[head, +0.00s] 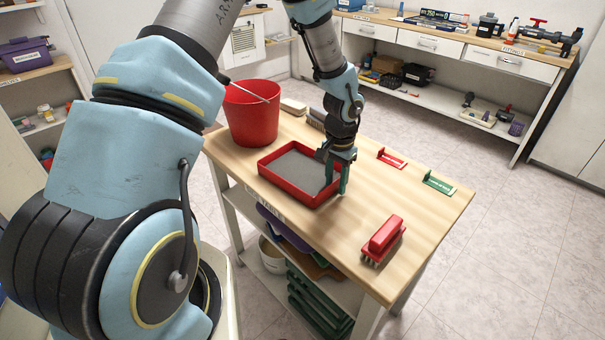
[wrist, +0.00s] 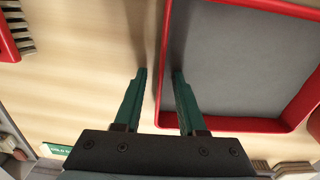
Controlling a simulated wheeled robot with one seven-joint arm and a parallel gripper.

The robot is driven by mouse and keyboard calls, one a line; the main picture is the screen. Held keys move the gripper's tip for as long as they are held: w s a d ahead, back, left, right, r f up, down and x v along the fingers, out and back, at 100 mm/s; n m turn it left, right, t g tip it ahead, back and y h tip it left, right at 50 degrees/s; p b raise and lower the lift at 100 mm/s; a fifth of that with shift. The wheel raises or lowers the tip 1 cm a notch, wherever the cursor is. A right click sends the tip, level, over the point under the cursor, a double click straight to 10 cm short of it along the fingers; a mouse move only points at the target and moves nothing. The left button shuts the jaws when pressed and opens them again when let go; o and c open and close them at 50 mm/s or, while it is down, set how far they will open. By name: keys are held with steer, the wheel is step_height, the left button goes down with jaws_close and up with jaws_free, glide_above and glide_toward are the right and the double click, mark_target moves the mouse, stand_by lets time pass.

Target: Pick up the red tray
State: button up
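The red tray (head: 284,190) with a grey inner floor lies flat on the wooden worktable, near its middle. In the wrist view the tray (wrist: 240,125) fills the upper right. My gripper (head: 339,183) is at the tray's right side in the head view. In the wrist view its two green fingers (wrist: 159,73) stand apart, one on each side of the tray's wall, with visible gaps. The gripper is open and holds nothing. The fingers' height against the rim is hard to tell.
A red bucket (head: 251,116) stands behind the tray. A red brush (head: 383,241) lies at the table's front right. A red holder (head: 392,159) and a green holder (head: 439,184) lie toward the right edge. Bare tabletop (head: 380,195) lies between them.

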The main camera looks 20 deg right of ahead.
jaws_close()
stand_by(1.2)
